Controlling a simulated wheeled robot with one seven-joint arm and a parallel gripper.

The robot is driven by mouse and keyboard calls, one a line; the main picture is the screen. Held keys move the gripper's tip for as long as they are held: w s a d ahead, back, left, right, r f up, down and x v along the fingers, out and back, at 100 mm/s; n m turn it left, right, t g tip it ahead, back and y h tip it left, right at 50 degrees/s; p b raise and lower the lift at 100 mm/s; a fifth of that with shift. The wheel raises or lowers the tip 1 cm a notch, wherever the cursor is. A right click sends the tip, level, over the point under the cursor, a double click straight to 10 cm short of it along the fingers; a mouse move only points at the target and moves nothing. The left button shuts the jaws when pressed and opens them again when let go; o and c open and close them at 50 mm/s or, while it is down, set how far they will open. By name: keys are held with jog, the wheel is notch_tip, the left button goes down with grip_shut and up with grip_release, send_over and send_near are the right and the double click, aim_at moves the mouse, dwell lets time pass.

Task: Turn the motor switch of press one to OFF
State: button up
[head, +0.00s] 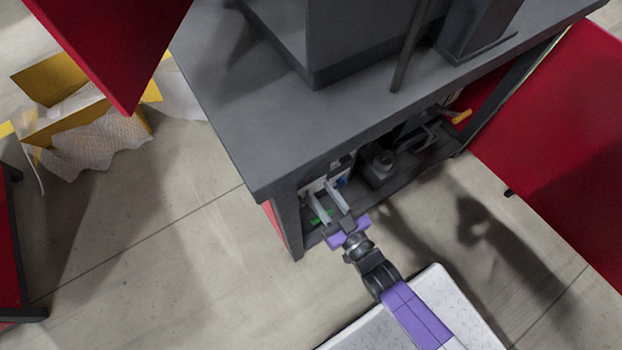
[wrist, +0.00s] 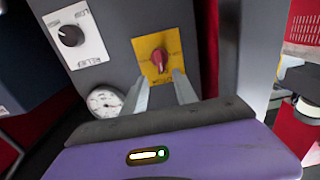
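The motor switch looks to be the red rotary knob (wrist: 160,59) on a yellow plate (wrist: 145,48), on a grey panel in the wrist view. Its handle stands nearly upright; the plate's lettering is too small to read. My gripper (wrist: 161,78) is open and empty. Its two fingers point at the panel, one on each side below the knob; I cannot tell whether they touch it. In the head view my gripper (head: 320,189) reaches into the open space under the dark grey press table (head: 225,100). The switch cannot be made out there.
A black knob (wrist: 71,36) on a white plate marked RELIEF and a round gauge (wrist: 105,101) are left of the switch. The table's front leg (head: 289,225) stands close left of my gripper. A red panel (head: 555,140) is at right. Open floor (head: 170,240) lies at left.

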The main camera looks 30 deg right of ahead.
jog(key=shift+w+a+b, duration=0.15)
jog(key=shift+w+b, duration=0.25)
jog(key=shift+w, duration=2.35)
grip_shut()
